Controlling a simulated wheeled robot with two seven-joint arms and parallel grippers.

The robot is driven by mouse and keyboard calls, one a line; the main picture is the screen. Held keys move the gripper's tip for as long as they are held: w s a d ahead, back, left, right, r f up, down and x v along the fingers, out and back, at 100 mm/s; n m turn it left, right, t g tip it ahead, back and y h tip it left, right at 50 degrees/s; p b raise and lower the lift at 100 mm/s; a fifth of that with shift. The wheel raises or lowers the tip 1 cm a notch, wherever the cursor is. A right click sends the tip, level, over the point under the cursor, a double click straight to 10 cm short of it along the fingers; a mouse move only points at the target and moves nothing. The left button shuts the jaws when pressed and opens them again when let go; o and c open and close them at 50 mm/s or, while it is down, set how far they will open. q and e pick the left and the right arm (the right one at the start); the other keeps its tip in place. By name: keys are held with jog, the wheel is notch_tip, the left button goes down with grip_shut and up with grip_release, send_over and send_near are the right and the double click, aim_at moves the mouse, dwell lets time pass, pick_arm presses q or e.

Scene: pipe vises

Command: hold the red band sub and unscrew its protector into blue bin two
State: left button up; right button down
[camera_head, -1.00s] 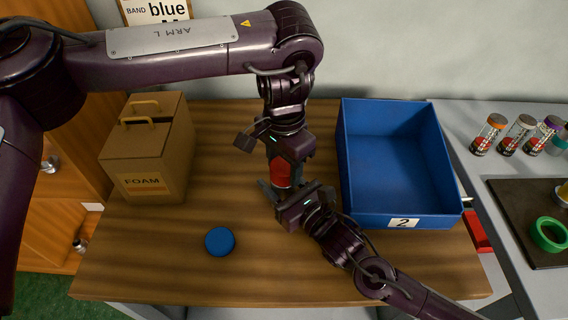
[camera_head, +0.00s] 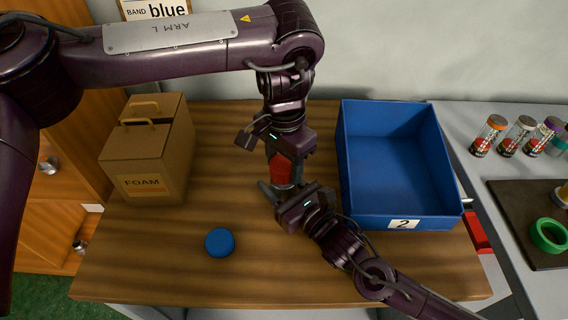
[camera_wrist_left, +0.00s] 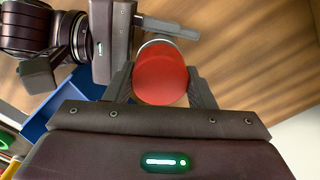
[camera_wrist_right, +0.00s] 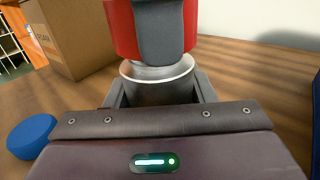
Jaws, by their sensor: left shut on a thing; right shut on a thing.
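The sub with the red band (camera_head: 281,171) hangs upright between my two grippers over the wooden table. My left gripper (camera_head: 283,165) is shut on its red upper part; the left wrist view shows its round red end (camera_wrist_left: 161,75) between the fingers. My right gripper (camera_head: 283,192) is shut on the grey metal protector (camera_wrist_right: 157,88) just below. In the right wrist view, the sub's lower neck sits in or just above the protector's open rim; I cannot tell if the threads still touch. A left finger covers part of the red band. Blue bin two (camera_head: 403,208) stands to the right.
A blue round cap (camera_head: 219,241) lies on the table (camera_head: 150,262) at front left. A cardboard foam box (camera_head: 147,160) stands at the back left. A side counter on the right holds several capped jars (camera_head: 488,135) and a green ring (camera_head: 548,235).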

aim_at(284, 163)
pick_arm(q)
jog(key=shift+r, duration=0.7)
jog(key=shift+r, duration=2)
pick_arm(e)
jog(key=c, duration=0.6)
grip_release()
jog(key=shift+o, duration=0.2)
